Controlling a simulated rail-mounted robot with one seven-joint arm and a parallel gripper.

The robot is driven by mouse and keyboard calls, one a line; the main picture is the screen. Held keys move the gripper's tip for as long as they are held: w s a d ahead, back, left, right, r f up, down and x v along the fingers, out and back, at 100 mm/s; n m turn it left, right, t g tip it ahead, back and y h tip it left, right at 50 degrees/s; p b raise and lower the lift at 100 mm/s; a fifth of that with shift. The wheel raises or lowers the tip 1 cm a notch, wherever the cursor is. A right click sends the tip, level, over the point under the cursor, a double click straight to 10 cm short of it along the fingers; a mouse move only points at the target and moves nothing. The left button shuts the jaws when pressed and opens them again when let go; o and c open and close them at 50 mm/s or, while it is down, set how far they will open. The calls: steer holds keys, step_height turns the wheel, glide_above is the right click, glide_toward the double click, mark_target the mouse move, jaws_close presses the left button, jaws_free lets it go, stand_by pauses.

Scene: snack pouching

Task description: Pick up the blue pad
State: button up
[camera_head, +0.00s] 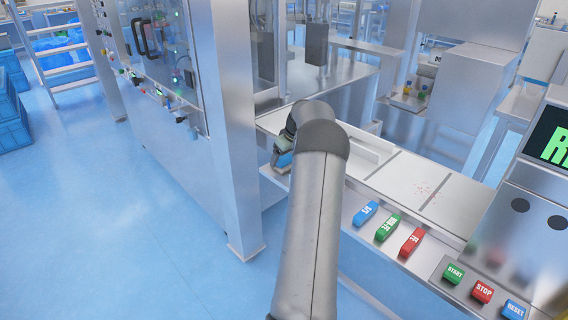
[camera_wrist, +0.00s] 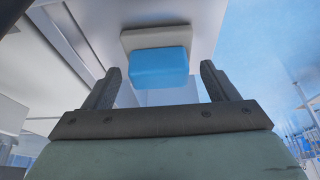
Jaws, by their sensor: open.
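The blue pad (camera_wrist: 158,67) is a small rounded blue block with a pale grey-beige layer along one side. In the wrist view it shows at the upper middle, in front of the gap between my fingers. My gripper (camera_wrist: 160,72) is open, one finger on each side of that gap, with nothing held. I cannot tell if the pad lies between the fingertips or just beyond them. In the head view my gripper (camera_head: 282,158) is partly hidden behind my arm, at the left end of the metal ledge. I cannot make out the pad there.
A metal post (camera_head: 228,130) of the cabinet stands close left of my gripper. The ledge (camera_head: 410,180) runs right, with blue, green and red labelled blocks (camera_head: 387,228) along its front. Start, stop and reset buttons (camera_head: 482,291) are at lower right. Open blue floor (camera_head: 120,220) lies left.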

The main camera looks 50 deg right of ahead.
steer(key=shift+w+f, duration=0.25)
steer(key=shift+f, duration=0.3)
steer(key=c, duration=0.8)
steer(key=shift+r, duration=0.1)
steer(key=shift+d+r, duration=0.1)
steer(key=shift+r, duration=0.35)
step_height(320, 180, up, 2)
steer(key=shift+r, duration=0.15)
steer(key=s+a+r, duration=0.2)
steer(key=s+r, duration=0.3)
steer(key=s, duration=0.1)
steer(key=s+a+r+b, duration=0.1)
steer(key=s+a+r, duration=0.2)
steer(key=s, duration=0.4)
steer(key=shift+a+r, duration=0.35)
steer(key=shift+r, duration=0.5)
